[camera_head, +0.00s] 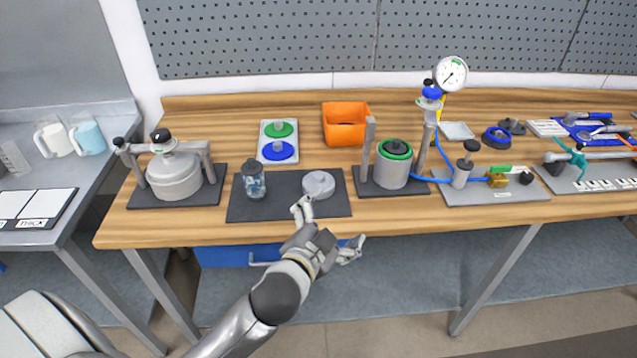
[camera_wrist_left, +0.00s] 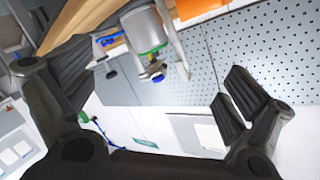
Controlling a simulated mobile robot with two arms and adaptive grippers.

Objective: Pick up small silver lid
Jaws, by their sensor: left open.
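The small silver lid (camera_head: 319,184) is a round grey disc with a raised middle. It lies on the right part of a dark mat (camera_head: 285,208) near the front edge of the workbench in the head view. My left gripper (camera_head: 328,228) is open and empty, in front of the mat and just below the lid in the picture. One fingertip appears close to the lid's front side; I cannot tell whether it touches. In the left wrist view both fingers of the left gripper (camera_wrist_left: 155,85) are spread wide, and I cannot make out the lid. My right gripper is not in view.
A clear jar with a dark top (camera_head: 254,180) stands left on the mat. A silver vessel with a green ring (camera_head: 394,165) stands right of it, a larger silver pot (camera_head: 174,175) far left. An orange bin (camera_head: 345,125) and a tray with coloured lids (camera_head: 279,142) lie behind.

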